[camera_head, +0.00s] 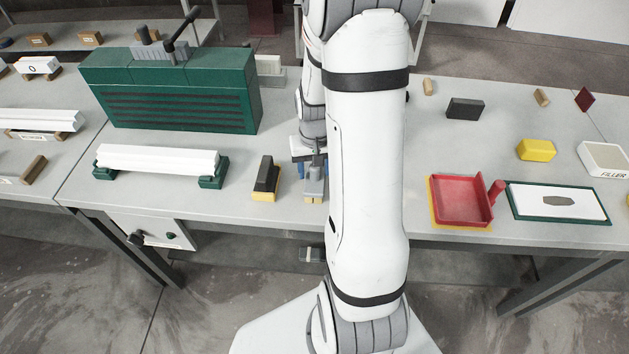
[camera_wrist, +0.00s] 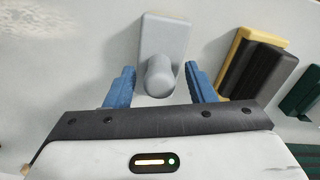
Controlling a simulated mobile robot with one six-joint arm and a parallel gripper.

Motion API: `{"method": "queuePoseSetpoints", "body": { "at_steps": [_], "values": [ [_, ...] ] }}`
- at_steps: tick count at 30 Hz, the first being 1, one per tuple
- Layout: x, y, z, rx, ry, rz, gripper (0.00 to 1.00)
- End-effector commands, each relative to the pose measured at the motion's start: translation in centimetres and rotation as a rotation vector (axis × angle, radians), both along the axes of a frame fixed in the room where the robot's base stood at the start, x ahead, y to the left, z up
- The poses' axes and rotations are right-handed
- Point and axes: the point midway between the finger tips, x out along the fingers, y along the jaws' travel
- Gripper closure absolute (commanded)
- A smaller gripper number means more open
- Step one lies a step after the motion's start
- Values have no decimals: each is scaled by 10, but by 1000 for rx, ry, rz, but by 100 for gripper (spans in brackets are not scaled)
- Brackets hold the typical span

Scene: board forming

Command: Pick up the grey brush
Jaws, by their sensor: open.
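The grey brush (camera_head: 314,188) lies on the table left of my arm in the head view, with a yellow strip along its lower edge. In the wrist view the brush (camera_wrist: 164,32) shows as a pale grey block with a rounded grey handle end pointing up at the camera. My gripper (camera_wrist: 160,70) is open, its two blue fingers on either side of the handle with gaps on both sides. In the head view my gripper (camera_head: 313,168) is over the brush, partly hidden by my arm. I cannot tell how far above the table the fingertips are.
A dark block with a yellow base (camera_head: 265,180) stands just left of the brush and also shows in the wrist view (camera_wrist: 258,66). A white bar on green supports (camera_head: 158,160) lies farther left. A red tray (camera_head: 460,222) is right of my arm.

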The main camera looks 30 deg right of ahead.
Motion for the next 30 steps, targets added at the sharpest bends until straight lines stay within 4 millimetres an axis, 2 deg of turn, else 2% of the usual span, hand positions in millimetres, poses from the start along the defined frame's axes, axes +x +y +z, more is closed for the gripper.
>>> {"method": "queuePoseSetpoints", "body": {
  "at_steps": [7,25,30],
  "values": [
    [0,0,-1,0,0,-1,50],
    [0,-1,-1,0,0,-2,99],
    [0,-1,-1,0,0,-2,100]
  ]
}}
